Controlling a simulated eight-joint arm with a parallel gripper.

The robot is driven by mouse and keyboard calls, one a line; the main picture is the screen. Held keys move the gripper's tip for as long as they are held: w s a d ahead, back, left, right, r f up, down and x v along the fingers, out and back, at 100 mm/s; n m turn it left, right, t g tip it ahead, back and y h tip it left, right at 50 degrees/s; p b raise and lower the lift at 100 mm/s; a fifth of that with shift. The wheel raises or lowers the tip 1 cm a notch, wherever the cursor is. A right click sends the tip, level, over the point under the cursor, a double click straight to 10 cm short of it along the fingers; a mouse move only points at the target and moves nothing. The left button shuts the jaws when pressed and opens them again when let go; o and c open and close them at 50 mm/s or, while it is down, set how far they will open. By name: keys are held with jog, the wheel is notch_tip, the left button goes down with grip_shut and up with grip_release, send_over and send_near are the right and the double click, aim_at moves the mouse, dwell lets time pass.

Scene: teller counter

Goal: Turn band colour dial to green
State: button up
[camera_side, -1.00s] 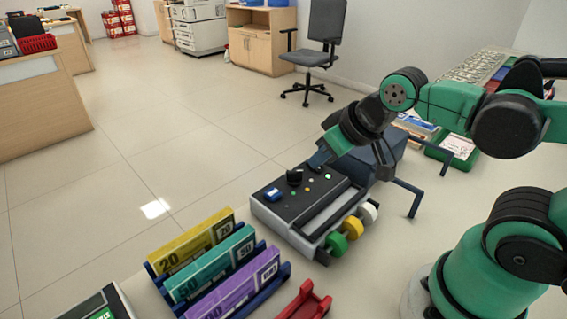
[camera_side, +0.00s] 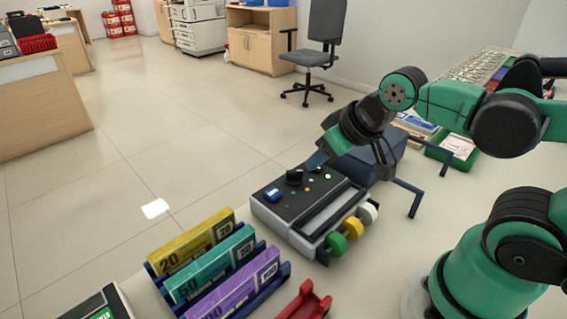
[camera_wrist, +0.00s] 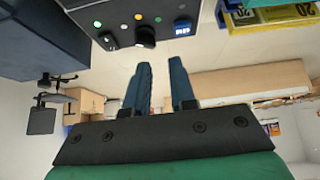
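The band colour dial is a black knob (camera_side: 294,177) on top of the dark grey banding machine (camera_side: 279,215). Small coloured dots surround it, and a bright green light (camera_side: 327,176) shows on the panel.
A small blue display (camera_side: 274,195) is on the panel. Green, yellow and white band rolls (camera_side: 353,228) sit at the machine's right side. Yellow, teal and purple note bundles (camera_side: 205,240) stand in blue racks at front left. A red holder (camera_side: 304,302) is in front.

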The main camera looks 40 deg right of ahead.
jog(key=o, duration=0.3)
jog(key=shift+w+r+n, duration=0.15)
jog(key=shift+w+n, duration=0.05)
jog(key=shift+n, duration=0.1)
jog(key=n+g, duration=0.6)
jog(key=n, duration=0.3)
send_over(295, 171)
jog(key=shift+s+a+f, duration=0.1)
jog(key=shift+s+f, duration=0.1)
jog(key=shift+f, duration=0.75)
jog(key=shift+w+f+g, duration=0.25)
jog(key=shift+f+g, duration=0.15)
jog(key=shift+g, duration=0.1)
jog(key=shift+f, duration=2.7)
grip_shut()
